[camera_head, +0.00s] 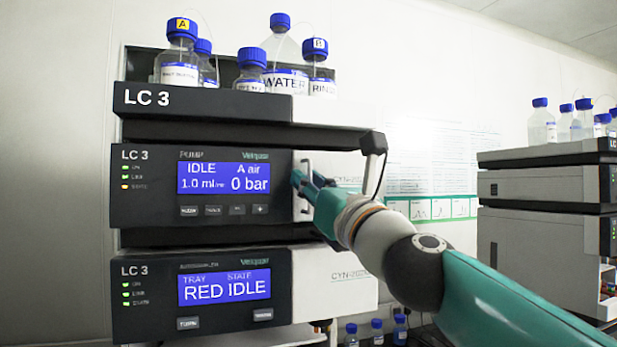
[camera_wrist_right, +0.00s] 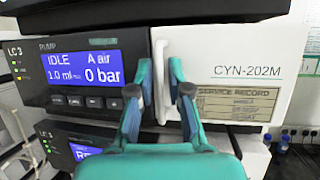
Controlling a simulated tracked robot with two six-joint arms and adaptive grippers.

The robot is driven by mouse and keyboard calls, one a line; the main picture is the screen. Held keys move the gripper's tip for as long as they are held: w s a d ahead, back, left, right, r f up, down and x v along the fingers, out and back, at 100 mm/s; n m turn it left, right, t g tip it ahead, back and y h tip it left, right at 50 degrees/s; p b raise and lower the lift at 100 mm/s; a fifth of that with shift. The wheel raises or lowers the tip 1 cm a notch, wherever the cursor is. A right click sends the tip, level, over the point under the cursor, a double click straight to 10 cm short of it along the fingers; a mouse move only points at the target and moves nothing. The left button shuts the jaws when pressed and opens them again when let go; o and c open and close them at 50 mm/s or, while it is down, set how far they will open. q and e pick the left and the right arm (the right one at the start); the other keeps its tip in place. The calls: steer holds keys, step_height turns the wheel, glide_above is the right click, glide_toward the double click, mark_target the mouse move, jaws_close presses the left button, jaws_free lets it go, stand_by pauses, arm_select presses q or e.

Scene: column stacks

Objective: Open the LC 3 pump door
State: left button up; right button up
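The LC 3 pump (camera_head: 202,182) is the middle unit of the stack, with a dark front and a lit blue display. Its white door (camera_wrist_right: 230,58) carries a pale upright handle (camera_wrist_right: 161,60) at its left edge, next to the dark panel. My right gripper (camera_head: 306,181) is at this handle. In the wrist view, the teal fingers of my right gripper (camera_wrist_right: 161,82) lie close on both sides of the handle and appear shut on it. The door looks closed, though my arm hides part of it in the head view. My left gripper is not in view.
Bottles with blue caps (camera_head: 285,60) stand on top of the stack. A second LC 3 unit (camera_head: 205,294) with a display sits below the pump. Another instrument stack (camera_head: 540,190) stands apart at right.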

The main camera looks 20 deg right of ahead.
jaws_close()
steer(key=shift+s+d, duration=0.1)
stand_by(0.4)
